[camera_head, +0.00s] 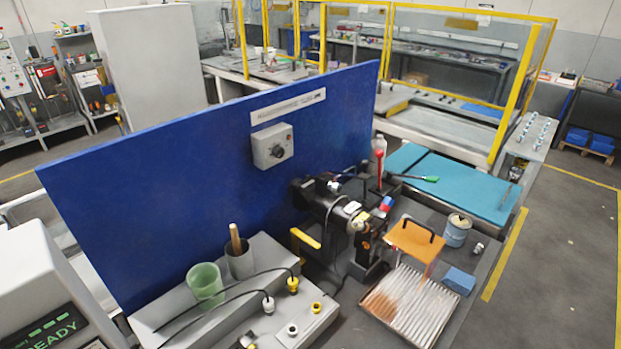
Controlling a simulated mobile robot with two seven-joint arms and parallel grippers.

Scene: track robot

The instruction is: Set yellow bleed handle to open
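A short yellow handle (305,238) shows at the left side of a dark machine (335,205), in front of the blue panel. It slants down to the right in the picture. I take it for the bleed handle; its pivot and any open or closed marking are too small to tell. Neither of my grippers is in view, and nothing is seen touching the yellow handle.
A grey box (255,250) holds a green cup (204,283) and a dark cup (240,262). Black cables with yellow and white connectors lie in front. An orange plate (412,240), a ribbed tray (415,308), a can (457,230) and a blue block (459,281) are at right.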

